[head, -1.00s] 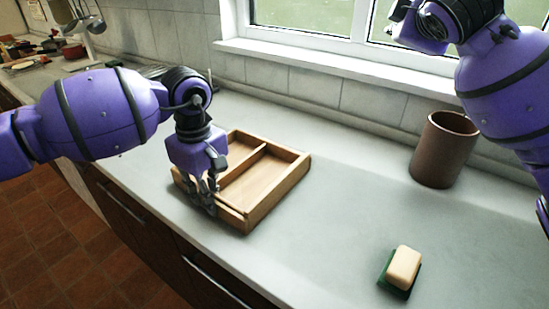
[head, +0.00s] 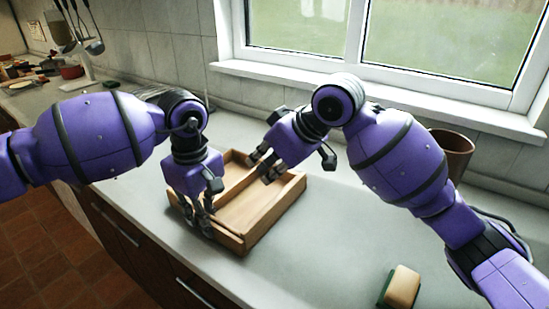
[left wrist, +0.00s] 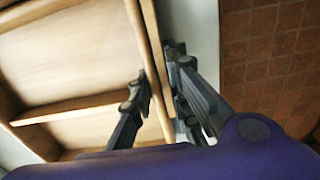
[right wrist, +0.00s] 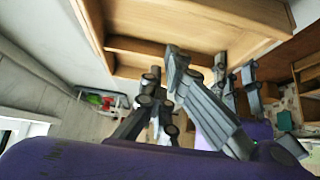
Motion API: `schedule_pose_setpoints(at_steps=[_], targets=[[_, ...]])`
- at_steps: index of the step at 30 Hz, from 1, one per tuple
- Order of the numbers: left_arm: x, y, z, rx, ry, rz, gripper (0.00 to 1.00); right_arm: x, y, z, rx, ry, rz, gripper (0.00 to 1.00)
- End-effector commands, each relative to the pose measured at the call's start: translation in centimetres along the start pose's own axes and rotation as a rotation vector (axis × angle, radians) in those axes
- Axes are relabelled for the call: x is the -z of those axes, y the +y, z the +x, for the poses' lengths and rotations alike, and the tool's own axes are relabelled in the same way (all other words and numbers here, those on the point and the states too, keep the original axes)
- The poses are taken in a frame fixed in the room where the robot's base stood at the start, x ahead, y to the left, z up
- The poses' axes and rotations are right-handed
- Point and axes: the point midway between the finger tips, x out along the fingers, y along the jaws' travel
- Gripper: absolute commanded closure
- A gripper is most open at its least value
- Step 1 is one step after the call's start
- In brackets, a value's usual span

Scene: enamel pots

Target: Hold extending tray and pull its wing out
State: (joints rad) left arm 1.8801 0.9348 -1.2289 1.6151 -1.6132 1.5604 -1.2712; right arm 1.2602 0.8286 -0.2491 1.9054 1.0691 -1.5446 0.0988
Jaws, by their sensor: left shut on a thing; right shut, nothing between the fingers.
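The light wooden tray (head: 280,211), with a divider inside, lies on the counter in the head view. My left gripper (head: 198,222) is shut on its near-left wall; in the left wrist view, its fingers (left wrist: 158,80) are on either side of the tray's rim (left wrist: 149,35). My right gripper (head: 262,168) is shut and empty, at the far part of the tray, over or close to the divider. The right wrist view shows its fingers (right wrist: 170,75) close to the tray (right wrist: 190,22); whether they touch it is unclear. The right arm hides part of the tray's far side.
A brown pot (head: 453,147) stands at the back right, partly behind my right arm. A beige and green sponge (head: 403,287) lies at the front right. The counter (head: 320,250) right of the tray is clear. The window sill and tiled wall are behind.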

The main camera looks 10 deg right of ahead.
Motion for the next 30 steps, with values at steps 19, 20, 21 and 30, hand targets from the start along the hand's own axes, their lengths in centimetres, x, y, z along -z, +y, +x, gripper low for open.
schedule_pose_setpoints(at_steps=[19,20,21,30], targets=[[0.0,0.0,0.0,-0.001,0.000,0.002,1.00,-3.1,0.1,1.1,-0.002,0.001,-0.001,1.00],[0.0,0.0,0.0,-0.001,0.000,0.001,1.00,-3.1,0.1,1.1,-0.002,0.001,-0.001,1.00],[0.0,0.0,0.0,-0.001,0.000,0.001,1.00,-3.1,0.1,1.1,-0.002,0.001,-0.001,1.00],[0.0,0.0,0.0,-0.001,0.001,0.000,1.00,-4.3,0.2,0.3,-0.005,-0.002,0.000,1.00]])
